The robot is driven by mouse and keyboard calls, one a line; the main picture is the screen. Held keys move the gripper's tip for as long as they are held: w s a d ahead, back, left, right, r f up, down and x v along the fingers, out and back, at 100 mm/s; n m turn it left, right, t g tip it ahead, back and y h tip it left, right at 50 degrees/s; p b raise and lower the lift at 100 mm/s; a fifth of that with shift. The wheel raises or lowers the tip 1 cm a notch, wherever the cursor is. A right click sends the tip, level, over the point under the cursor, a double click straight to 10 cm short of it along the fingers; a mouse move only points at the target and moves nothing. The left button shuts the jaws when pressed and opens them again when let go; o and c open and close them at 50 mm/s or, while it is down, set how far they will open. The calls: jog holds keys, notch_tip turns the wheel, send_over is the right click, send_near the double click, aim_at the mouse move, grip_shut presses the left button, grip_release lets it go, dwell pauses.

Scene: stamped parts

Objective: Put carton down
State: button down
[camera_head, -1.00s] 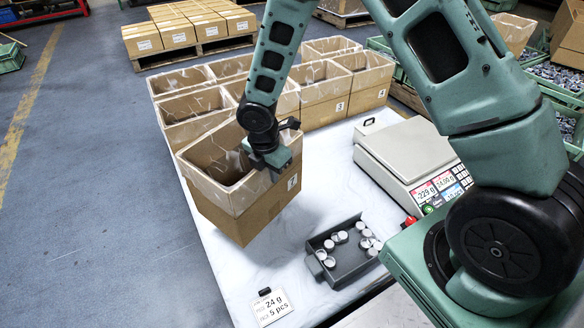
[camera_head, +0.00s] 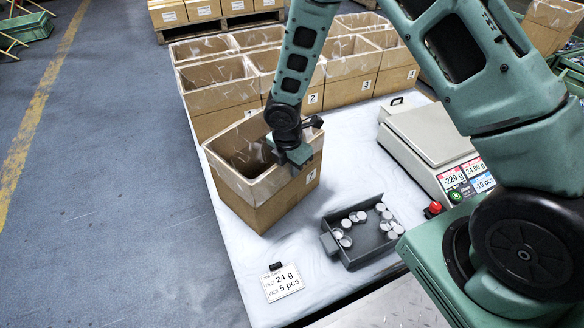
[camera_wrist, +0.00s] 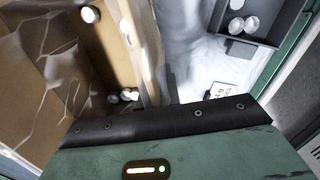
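The carton (camera_head: 262,205) is an open brown box with a clear liner, at the left front of the white table in the head view. It looks nearly upright; I cannot tell whether its base rests on the table. My gripper (camera_head: 300,158) is at its right wall near the rim and appears shut on that wall. In the wrist view the carton's inside (camera_wrist: 60,80) shows at left, with several small light round parts (camera_wrist: 125,96) in it. The fingertips are hidden.
A grey scoop tray (camera_head: 357,250) with several round parts lies to the right. A scale (camera_head: 425,140) stands farther right. A label card (camera_head: 282,283) lies in front. Several open cartons (camera_head: 345,62) fill the back of the table. Bare white table shows between the carton and tray.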

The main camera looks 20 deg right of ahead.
jog(key=c, duration=1.6)
grip_release()
jog(key=shift+f, duration=0.1)
jog(key=r+p, duration=0.2)
jog(key=r, duration=0.2)
jog(key=a+r+p, duration=0.1)
jog(key=r+p, duration=0.1)
jog(key=r, duration=0.2)
jog(key=r+p, duration=0.2)
jog(key=r, duration=0.2)
jog(key=shift+s+a+r, duration=0.15)
jog(key=shift+s, duration=0.15)
jog(key=s+a+r+m, duration=0.2)
jog(key=s+r+m, duration=0.3)
jog(key=s, duration=0.3)
jog(key=s+a+r+m+y, duration=0.1)
jog(key=s+a+r+m, duration=0.1)
jog(key=s+r+m, duration=0.3)
jog(key=s+a+r+m, duration=0.3)
jog(key=s+r, duration=0.5)
jog(key=s, duration=0.4)
jog(key=shift+r+m+g+y, duration=0.2)
jog(key=shift+m+g+y, duration=0.15)
jog(key=shift+m, duration=0.55)
jog(key=shift+r+p, duration=0.1)
jog(key=shift+p, duration=0.2)
